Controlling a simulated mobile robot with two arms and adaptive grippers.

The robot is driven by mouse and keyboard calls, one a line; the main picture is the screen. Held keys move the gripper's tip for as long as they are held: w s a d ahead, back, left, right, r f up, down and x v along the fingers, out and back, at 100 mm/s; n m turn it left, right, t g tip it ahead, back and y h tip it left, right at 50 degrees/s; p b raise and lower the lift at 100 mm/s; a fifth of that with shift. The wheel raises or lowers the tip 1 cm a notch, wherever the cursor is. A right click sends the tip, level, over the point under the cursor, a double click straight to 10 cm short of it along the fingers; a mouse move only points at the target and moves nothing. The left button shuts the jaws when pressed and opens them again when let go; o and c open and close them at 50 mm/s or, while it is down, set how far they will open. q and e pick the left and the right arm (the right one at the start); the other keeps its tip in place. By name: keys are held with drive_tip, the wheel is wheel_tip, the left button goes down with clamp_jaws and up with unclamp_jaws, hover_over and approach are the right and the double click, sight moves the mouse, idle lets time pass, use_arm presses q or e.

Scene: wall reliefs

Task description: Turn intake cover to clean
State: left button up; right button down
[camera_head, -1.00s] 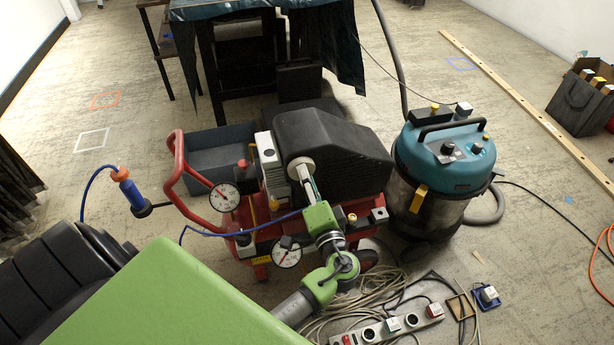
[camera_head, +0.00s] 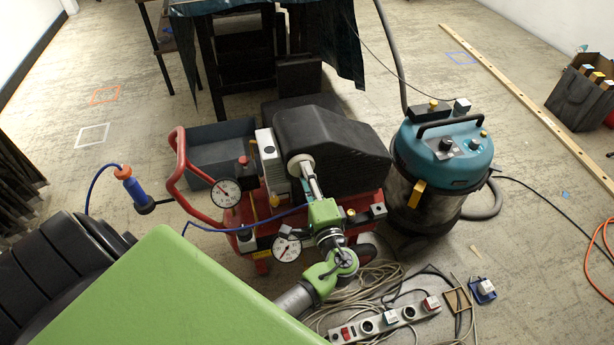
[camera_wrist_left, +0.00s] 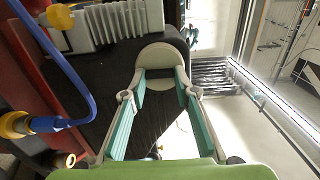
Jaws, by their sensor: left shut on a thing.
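The intake cover (camera_head: 299,163) is a round, pale beige cap on the front end of the compressor's black housing (camera_head: 332,147). My left gripper (camera_head: 306,170) reaches up to it from below in the head view and is shut on it. In the left wrist view, the two grey and teal fingers (camera_wrist_left: 164,80) press on opposite sides of the cover (camera_wrist_left: 160,55). No mark showing the cover's turned position can be made out. My right gripper is in neither view.
The compressor's red frame carries two gauges (camera_head: 226,192). A blue hose (camera_head: 268,220) runs close to my left arm. A teal vacuum cleaner (camera_head: 447,155) stands to the right. Cables and a power strip (camera_head: 385,322) lie on the floor in front. A dark grey bin (camera_head: 221,145) stands behind left.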

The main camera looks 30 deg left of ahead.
use_arm(q)
drive_tip(key=shift+f, duration=0.1)
drive_tip(key=o, duration=1.1)
drive_tip(key=shift+d, duration=0.1)
drive_tip(key=v, duration=1.2)
